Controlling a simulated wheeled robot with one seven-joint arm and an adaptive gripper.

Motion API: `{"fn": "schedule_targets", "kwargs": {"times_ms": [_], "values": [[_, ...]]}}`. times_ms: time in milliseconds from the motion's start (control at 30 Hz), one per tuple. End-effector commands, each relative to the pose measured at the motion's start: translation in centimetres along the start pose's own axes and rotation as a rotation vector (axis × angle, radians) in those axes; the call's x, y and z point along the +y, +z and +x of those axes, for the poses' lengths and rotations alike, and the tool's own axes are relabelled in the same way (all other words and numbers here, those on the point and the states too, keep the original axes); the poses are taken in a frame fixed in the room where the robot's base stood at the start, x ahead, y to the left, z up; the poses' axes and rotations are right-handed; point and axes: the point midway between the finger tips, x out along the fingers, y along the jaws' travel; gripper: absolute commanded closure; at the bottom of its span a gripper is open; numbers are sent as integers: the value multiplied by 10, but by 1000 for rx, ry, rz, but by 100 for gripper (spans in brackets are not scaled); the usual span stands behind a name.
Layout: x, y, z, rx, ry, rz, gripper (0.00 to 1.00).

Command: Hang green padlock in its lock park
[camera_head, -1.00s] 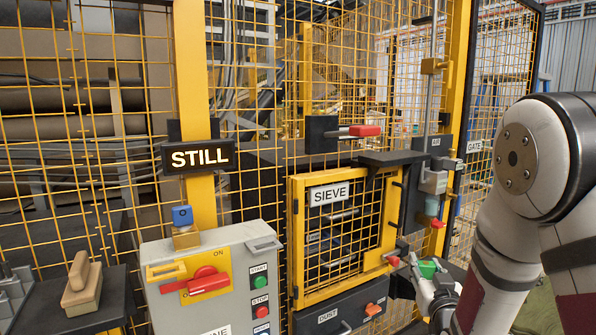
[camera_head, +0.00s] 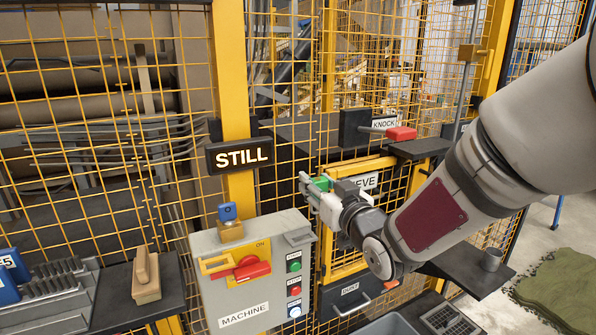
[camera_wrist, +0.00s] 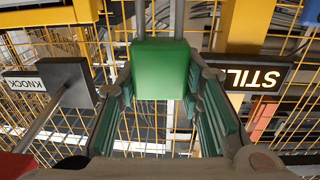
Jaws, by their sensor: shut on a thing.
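The green padlock (camera_head: 321,183) is in my gripper (camera_head: 326,193), held in front of the mesh, right of and below the STILL sign. In the wrist view the padlock's green body (camera_wrist: 160,68) sits between the two fingers, with its grey shackle bars running toward the top edge. My gripper (camera_wrist: 163,100) is shut on it. The padlock looks clear of the fence and of the machine box (camera_head: 262,285), which lies below and to the left. I cannot tell which fitting is its lock park.
The STILL sign (camera_head: 239,154) hangs on a yellow post. The KNOCK handle (camera_head: 401,133) juts out at upper right. My arm partly hides the SIEVE door (camera_head: 345,262). A wooden block (camera_head: 146,277) lies on the left shelf.

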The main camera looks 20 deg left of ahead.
Motion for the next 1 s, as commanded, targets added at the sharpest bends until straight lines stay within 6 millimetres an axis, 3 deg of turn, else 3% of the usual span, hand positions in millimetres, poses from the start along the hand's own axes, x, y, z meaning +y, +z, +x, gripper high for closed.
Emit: {"fn": "schedule_targets", "kwargs": {"times_ms": [100,200,667,1000], "values": [[-25,-13,-1,1,-38,-6,97],[-33,-16,0,1,-52,-8,97],[-34,-16,-1,0,-56,-7,97],[-33,13,0,-3,-57,-7,97]]}}
